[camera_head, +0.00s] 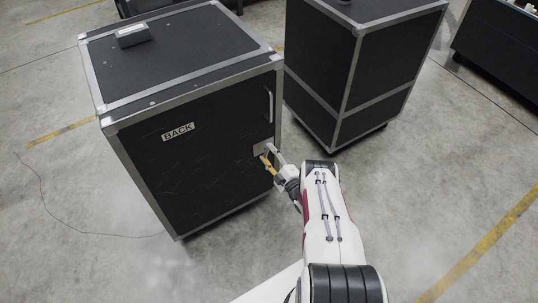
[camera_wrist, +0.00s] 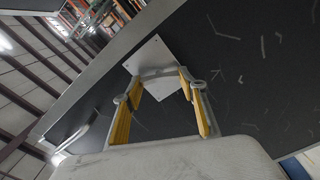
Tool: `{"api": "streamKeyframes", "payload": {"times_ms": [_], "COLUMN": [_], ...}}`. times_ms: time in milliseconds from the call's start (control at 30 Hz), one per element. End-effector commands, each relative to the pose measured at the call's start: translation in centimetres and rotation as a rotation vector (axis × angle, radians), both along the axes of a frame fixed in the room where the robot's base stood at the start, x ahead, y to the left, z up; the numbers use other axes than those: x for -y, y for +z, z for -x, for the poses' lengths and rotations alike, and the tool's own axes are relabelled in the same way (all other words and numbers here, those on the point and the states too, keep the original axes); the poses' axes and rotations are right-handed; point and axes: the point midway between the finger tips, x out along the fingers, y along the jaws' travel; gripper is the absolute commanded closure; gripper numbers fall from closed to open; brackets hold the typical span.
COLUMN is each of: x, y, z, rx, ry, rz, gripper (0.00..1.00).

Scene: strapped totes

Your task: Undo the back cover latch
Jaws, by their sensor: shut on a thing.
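The case marked BACK (camera_head: 190,165) is a black box with grey metal edges, and its labelled cover faces me. The back cover latch sits on a pale metal plate (camera_head: 262,147) near the cover's right edge, below a handle. My gripper (camera_head: 268,160) is at this plate, its yellow-padded fingers shut on the latch. In the wrist view, the plate (camera_wrist: 150,54) is a tilted light square with small fasteners. My gripper (camera_wrist: 160,78) spans the latch in front of it, one finger at each side. The latch's exact turn is hard to tell, as the fingers partly cover it.
The vertical handle (camera_head: 268,104) is just above the latch plate. A small grey box (camera_head: 132,35) lies on top of the case. A second black case (camera_head: 350,75) stands close on the right. A thin cable (camera_head: 55,215) lies on the open floor at left.

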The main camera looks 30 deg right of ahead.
Motion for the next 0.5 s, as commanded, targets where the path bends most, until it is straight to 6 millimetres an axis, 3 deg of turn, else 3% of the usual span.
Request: {"api": "streamKeyframes", "payload": {"times_ms": [500], "x": [-0.02], "y": [-0.09], "z": [-0.08], "rx": [0.000], "ry": [0.000], "rz": [0.383], "gripper": [0.80]}}
